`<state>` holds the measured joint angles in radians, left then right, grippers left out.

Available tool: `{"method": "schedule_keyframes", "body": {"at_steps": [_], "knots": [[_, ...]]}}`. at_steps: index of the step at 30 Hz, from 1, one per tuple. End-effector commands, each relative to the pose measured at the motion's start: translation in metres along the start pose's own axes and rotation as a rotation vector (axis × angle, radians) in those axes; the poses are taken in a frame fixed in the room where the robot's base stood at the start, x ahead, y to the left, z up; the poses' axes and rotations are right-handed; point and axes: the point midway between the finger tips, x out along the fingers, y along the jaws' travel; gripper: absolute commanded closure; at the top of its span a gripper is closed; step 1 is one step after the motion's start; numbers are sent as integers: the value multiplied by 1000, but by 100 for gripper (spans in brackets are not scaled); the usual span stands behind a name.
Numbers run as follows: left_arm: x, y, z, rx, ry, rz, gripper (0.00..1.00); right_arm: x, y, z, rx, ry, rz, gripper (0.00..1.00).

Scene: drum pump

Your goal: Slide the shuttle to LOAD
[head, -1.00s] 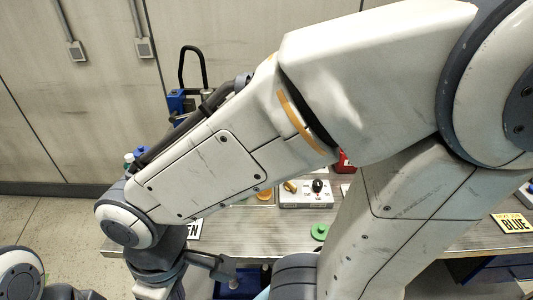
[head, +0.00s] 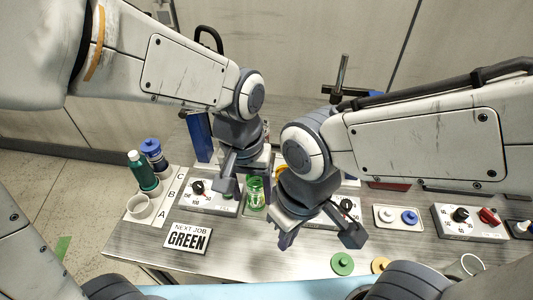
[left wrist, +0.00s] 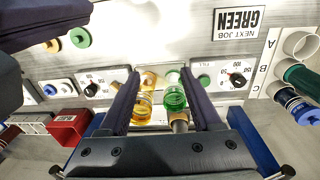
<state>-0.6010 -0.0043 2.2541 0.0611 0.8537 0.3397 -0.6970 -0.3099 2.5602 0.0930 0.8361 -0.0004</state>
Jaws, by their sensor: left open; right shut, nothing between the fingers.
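A green jar (head: 255,193) stands at the middle of the bench station; in the left wrist view the green jar (left wrist: 175,98) is beside an amber jar (left wrist: 143,104). The shuttle itself is not clearly distinguishable there and is partly hidden by my grippers. A FILL label (left wrist: 205,64) shows near the jars; I cannot read LOAD. My left gripper (head: 246,178) is open above the station, and in the wrist view its fingers (left wrist: 161,82) lie on both sides of the jars, contact unclear. My right gripper (head: 318,232) is shut and empty, lower and to the right, hiding part of the station.
Dial boxes flank the station, left (head: 209,196) and far right (head: 470,222). A rack (head: 160,205) with cups and bottles and a GREEN sign (head: 188,238) are at left. A tray with two discs (head: 398,217) is at right. A green disc (head: 342,263) lies near the front edge.

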Motion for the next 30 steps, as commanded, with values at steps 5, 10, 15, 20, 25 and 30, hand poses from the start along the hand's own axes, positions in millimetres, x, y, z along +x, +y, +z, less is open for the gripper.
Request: {"method": "schedule_keyframes", "body": {"at_steps": [5,10,15,20,25,30], "knots": [[5,-5,-98,-390,-8,-33,35,-24,-2,-1,0,0,0,100],[26,-21,-159,-667,-2,-54,35,-35,-2,-2,0,0,0,100],[40,-31,-183,-794,3,-62,35,-38,-3,-2,0,0,0,100],[55,-33,-185,-814,2,-65,35,-41,-3,-2,0,0,0,100],[86,-35,-184,-813,-1,-66,35,-47,-3,-3,0,0,0,100],[117,-37,-183,-812,1,-65,35,-53,-4,-3,0,0,0,100]]}}
